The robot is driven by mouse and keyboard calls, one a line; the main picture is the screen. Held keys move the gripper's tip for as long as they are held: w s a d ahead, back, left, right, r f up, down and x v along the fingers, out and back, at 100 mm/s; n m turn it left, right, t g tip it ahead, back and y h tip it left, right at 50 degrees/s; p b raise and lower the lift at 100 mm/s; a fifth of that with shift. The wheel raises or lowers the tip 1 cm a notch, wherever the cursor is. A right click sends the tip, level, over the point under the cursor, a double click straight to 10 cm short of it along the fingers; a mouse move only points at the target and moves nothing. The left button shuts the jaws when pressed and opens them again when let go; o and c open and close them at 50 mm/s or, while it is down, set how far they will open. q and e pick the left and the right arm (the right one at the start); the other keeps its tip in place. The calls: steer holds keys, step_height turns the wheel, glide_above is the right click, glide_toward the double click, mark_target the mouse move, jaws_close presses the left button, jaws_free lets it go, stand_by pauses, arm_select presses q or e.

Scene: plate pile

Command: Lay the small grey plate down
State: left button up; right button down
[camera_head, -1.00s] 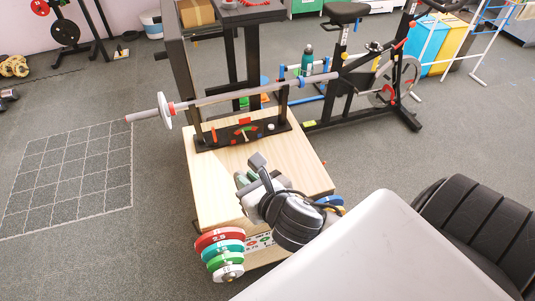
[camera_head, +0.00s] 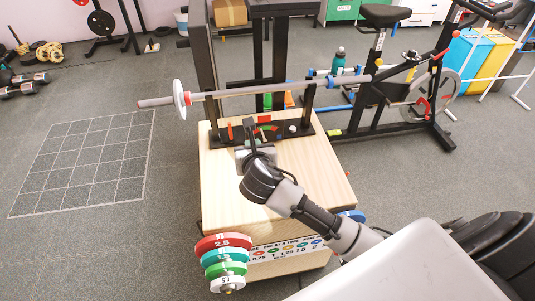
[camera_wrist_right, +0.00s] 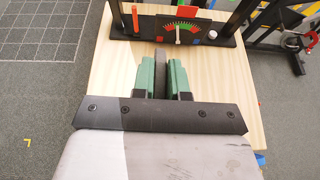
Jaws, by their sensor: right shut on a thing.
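The small grey plate (camera_wrist_right: 161,72) stands on edge between the green finger pads of my right gripper (camera_wrist_right: 162,80) in the right wrist view. The gripper is shut on it. In the head view my right gripper (camera_head: 250,145) is over the far part of the wooden box top, just in front of the black gauge stand, and the plate (camera_head: 249,128) shows as a thin dark upright shape. I cannot tell whether the plate's lower edge touches the wood. My left gripper is not in view.
The wooden box top (camera_head: 305,175) is bare right of my arm. The black gauge stand (camera_head: 290,130) and a barbell (camera_head: 235,92) with a white disc are at its back. A pile of coloured plates (camera_head: 224,262) is at the front left, a blue plate (camera_head: 354,215) at the right.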

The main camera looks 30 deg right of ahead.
steer(key=w+a+f+b, duration=0.2)
steer(key=w+a+f, duration=0.2)
steer(key=f, duration=0.3)
steer(key=shift+w+f, duration=0.35)
steer(key=shift+w, duration=0.5)
steer(key=c, duration=1.5)
jaws_free()
steer(key=shift+s+f, duration=0.1)
steer(key=shift+f, duration=0.2)
steer(key=o, duration=0.4)
steer(key=shift+c, duration=0.2)
steer(key=shift+r, duration=0.1)
steer(key=p+v, duration=0.1)
steer(key=v, duration=1.1)
steer(key=shift+p, duration=0.3)
